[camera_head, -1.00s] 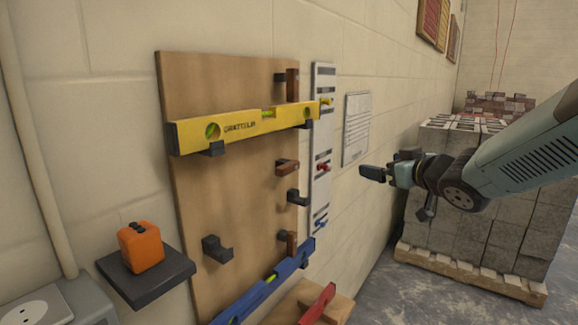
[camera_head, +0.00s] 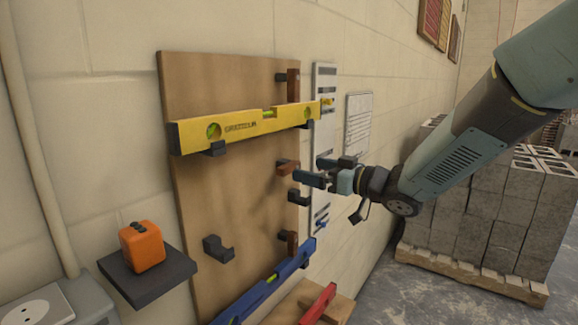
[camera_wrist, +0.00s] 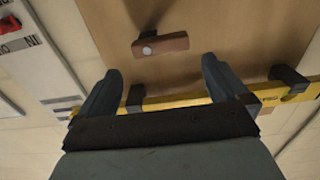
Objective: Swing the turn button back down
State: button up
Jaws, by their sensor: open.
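The turn button (camera_head: 287,167) is a brown wooden block on the brown board, lying sideways between the yellow level and an empty black hook. In the wrist view the turn button (camera_wrist: 165,44) lies flat across the board, with a pale round pivot near its left end. My gripper (camera_head: 314,170) is open just to the right of it in the head view. In the wrist view my two fingers (camera_wrist: 161,68) are apart and empty, and the block shows just beyond their tips. I see no contact.
The yellow level (camera_head: 245,126) rests on black hooks above, with an upright brown block (camera_head: 293,85) over its right end. A blue level (camera_head: 268,283) and another upright block (camera_head: 291,243) are below. A white strip (camera_head: 324,110) stands right of the board.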

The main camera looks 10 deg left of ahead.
aim_at(293, 167)
jog(key=x, duration=0.7)
jog(key=shift+a, duration=0.15)
jog(key=shift+c, duration=0.4)
jog(key=c, duration=0.7)
jog(key=shift+f+n, duration=0.25)
jog(key=shift+n, duration=1.15)
